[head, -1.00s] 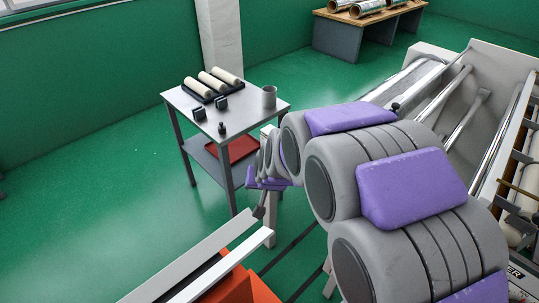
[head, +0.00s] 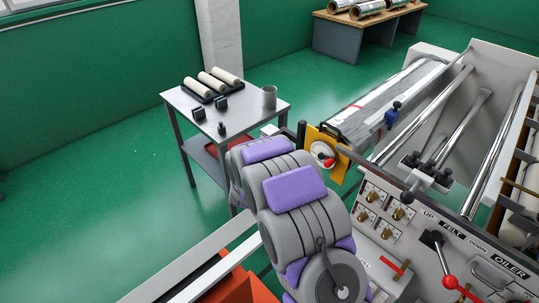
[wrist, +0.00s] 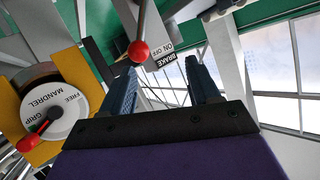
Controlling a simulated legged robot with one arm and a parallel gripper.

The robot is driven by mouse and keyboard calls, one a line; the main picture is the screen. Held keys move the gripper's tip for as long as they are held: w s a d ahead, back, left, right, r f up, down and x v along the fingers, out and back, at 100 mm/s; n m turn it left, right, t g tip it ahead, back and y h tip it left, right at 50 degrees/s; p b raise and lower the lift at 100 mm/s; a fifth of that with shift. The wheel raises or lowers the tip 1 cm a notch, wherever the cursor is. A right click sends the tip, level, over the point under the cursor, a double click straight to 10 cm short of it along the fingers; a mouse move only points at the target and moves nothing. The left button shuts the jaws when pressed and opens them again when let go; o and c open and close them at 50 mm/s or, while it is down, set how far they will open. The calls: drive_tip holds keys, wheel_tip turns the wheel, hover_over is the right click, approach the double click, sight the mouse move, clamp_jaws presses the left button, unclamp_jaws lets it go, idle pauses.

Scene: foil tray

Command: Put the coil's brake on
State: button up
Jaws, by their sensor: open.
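In the wrist view my gripper (wrist: 161,64) is open, its two dark fingers wide apart with nothing held. The brake lever (wrist: 138,50), a metal rod with a red ball, hangs into view near the left fingertip; I cannot tell whether they touch. A plate marked BRAKE, ON and OFF (wrist: 167,55) shows between the fingertips. A white mandrel dial (wrist: 52,116) with a red-knobbed handle is on a yellow plate at left; it also shows in the head view (head: 320,151). A silvery foil roll (head: 375,108) lies behind it. In the head view my gripper and the brake lever are hidden.
A control panel (head: 420,240) with switches, a felt lever and a red-knobbed handle (head: 450,282) is close on the right. A steel side table (head: 245,118) with white rolls and a cup stands behind. Open green floor (head: 90,185) is at left.

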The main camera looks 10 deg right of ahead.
drive_tip(key=w+d+f+t+h, duration=0.1)
drive_tip(key=w, duration=0.1)
drive_tip(key=w+d+f+t+h+b, duration=0.1)
drive_tip(key=w+d+f, duration=0.1)
drive_tip(key=w, duration=0.1)
drive_tip(key=w+d+f+t+h+b, duration=0.1)
drive_tip(key=w+d, duration=0.1)
drive_tip(key=shift+w+d+f+m, duration=0.15)
drive_tip(key=shift+w+f+m, duration=0.1)
drive_tip(key=shift+w+m, duration=0.15)
idle(0.4)
drive_tip(key=shift+c, duration=0.4)
clamp_jaws()
